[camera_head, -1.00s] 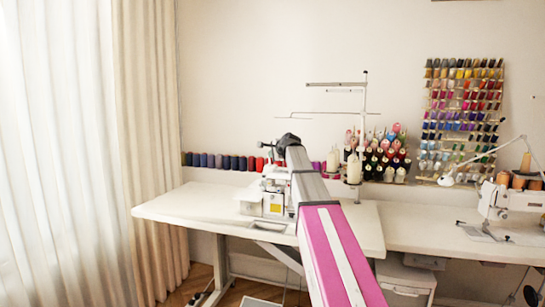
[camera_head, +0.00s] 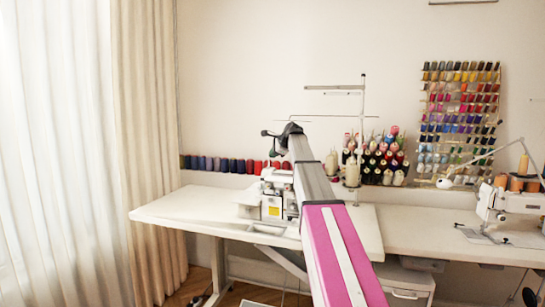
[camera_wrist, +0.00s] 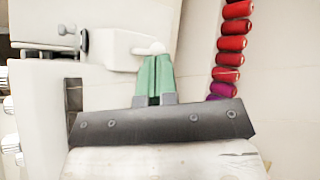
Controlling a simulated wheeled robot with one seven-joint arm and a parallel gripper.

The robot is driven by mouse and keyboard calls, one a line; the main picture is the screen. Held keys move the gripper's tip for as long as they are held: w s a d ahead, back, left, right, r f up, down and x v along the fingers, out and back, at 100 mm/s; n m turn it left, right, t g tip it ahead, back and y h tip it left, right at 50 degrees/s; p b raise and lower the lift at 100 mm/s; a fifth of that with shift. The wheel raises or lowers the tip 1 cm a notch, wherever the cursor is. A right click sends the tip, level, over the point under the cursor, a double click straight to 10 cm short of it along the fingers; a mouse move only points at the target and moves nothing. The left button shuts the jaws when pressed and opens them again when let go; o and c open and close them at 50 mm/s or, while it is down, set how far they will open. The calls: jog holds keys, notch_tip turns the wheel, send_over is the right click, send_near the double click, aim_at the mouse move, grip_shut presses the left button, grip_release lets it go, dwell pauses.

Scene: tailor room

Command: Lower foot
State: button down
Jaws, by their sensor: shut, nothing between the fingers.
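The white sewing machine (camera_head: 276,198) stands on the left table, partly hidden by my arm. In the wrist view its pale body (camera_wrist: 100,90) fills the left and middle. A small white lever-like part with a rounded end (camera_wrist: 150,48) sticks out from it; I cannot tell if it belongs to the foot. My gripper's green fingers (camera_wrist: 158,62) are shut and empty, with the tips right at this part. Whether they touch it I cannot tell. In the head view my gripper is above the machine, its fingers not clear. The presser foot is not clearly visible.
Red and purple thread spools (camera_wrist: 230,60) line the wall to the right in the wrist view. Cone spools (camera_head: 375,160) and a thread stand (camera_head: 362,110) are behind the white table (camera_head: 180,210). Another machine (camera_head: 510,205) stands at right. The table's left part is clear.

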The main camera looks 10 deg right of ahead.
jog(key=shift+w+d, duration=0.15)
jog(key=shift+w, duration=0.2)
jog(key=shift+s+g, duration=0.1)
jog(key=shift+g, duration=0.2)
jog(key=shift+r, duration=0.15)
jog(key=shift+r, duration=0.6)
jog(key=v, duration=1.4)
jog(key=shift+d, duration=0.2)
